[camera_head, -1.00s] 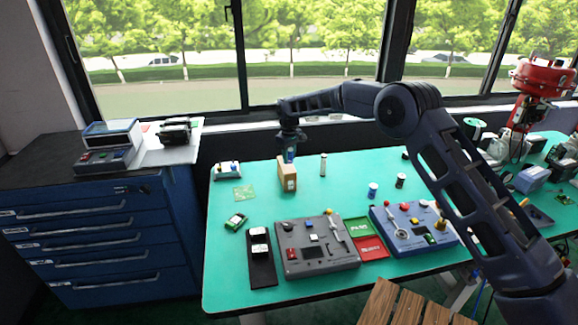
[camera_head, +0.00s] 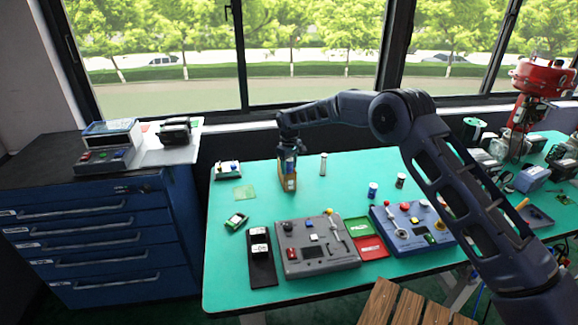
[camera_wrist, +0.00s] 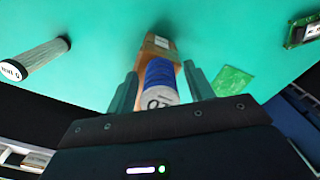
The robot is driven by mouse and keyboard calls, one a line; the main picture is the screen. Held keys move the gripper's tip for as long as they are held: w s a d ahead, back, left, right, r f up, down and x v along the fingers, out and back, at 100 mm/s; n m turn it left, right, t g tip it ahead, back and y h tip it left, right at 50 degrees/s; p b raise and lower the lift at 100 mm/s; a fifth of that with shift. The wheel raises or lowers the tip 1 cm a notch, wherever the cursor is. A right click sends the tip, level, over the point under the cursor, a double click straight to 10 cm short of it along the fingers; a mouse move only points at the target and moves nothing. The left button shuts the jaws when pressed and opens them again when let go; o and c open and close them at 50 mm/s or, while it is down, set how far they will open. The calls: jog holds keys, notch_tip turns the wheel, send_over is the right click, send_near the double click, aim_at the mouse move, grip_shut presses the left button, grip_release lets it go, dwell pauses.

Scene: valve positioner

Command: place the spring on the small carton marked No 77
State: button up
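A small tan carton (camera_head: 289,184) stands on the green table in the head view, below my gripper (camera_head: 289,168). It also shows in the wrist view (camera_wrist: 158,44); no No 77 marking is readable. A blue cylinder with a white labelled end, likely the spring (camera_wrist: 160,78), is between the fingers of my gripper (camera_wrist: 161,70) in the wrist view. Gaps show between it and both fingers, so the gripper looks open. The cylinder overlaps the carton in view; whether it rests on it is hidden.
A labelled grey cylinder (camera_wrist: 35,60) stands near the carton; in the head view it is right of it (camera_head: 323,164). A green square (camera_head: 244,193) lies to the left. Two control boxes (camera_head: 318,258) (camera_head: 410,245) are at the front. Blue and dark small cylinders (camera_head: 373,190) stand further right.

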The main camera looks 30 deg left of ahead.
notch_tip(320, 180, up, 12)
jog(key=shift+r, duration=0.2)
dwell(0.6)
jog(key=shift+w, duration=0.1)
